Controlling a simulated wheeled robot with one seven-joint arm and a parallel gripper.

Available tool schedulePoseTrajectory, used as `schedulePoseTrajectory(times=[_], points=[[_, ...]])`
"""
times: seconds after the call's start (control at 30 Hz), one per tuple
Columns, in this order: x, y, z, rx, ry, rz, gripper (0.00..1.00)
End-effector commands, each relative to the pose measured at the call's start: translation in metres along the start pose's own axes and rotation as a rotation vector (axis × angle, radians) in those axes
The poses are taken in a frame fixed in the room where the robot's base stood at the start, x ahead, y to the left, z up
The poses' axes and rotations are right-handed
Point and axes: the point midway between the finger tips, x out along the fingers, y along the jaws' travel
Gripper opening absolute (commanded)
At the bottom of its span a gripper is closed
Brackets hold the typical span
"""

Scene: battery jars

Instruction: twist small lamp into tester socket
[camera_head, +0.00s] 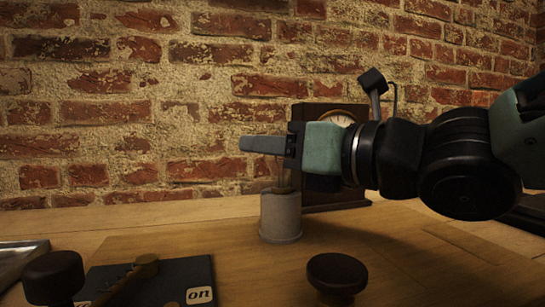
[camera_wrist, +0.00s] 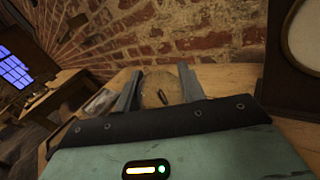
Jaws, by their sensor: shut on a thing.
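The small lamp (camera_wrist: 158,92) shows in the wrist view as a rounded clear bulb with a dark filament, between the two fingers. My gripper (camera_wrist: 160,73) is shut on it. In the head view my gripper (camera_head: 246,145) reaches in from the right, level, and the lamp's lower part shows faintly under the fingers (camera_head: 281,180). The tester socket (camera_head: 281,217) is a pale grey cylinder standing on the wooden board, directly below the lamp. The lamp's lower end meets the socket's top or sits in it; I cannot tell how deep.
A dark wooden meter box (camera_head: 335,195) with a round dial stands close behind the socket. In front are a dark knob (camera_head: 337,275) and a black switch plate (camera_head: 190,275) with a brass lever and an "on" label. A brick wall (camera_head: 150,110) closes the back.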

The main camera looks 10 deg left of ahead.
Motion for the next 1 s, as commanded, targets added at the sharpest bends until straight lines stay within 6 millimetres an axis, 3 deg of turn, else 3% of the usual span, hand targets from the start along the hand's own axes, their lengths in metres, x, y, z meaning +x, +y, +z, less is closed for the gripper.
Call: schedulePoseTrajectory(times=[1.0], points=[[-0.0006, -0.0002, 0.0005, 0.001, -0.017, -0.082, 0.12]])
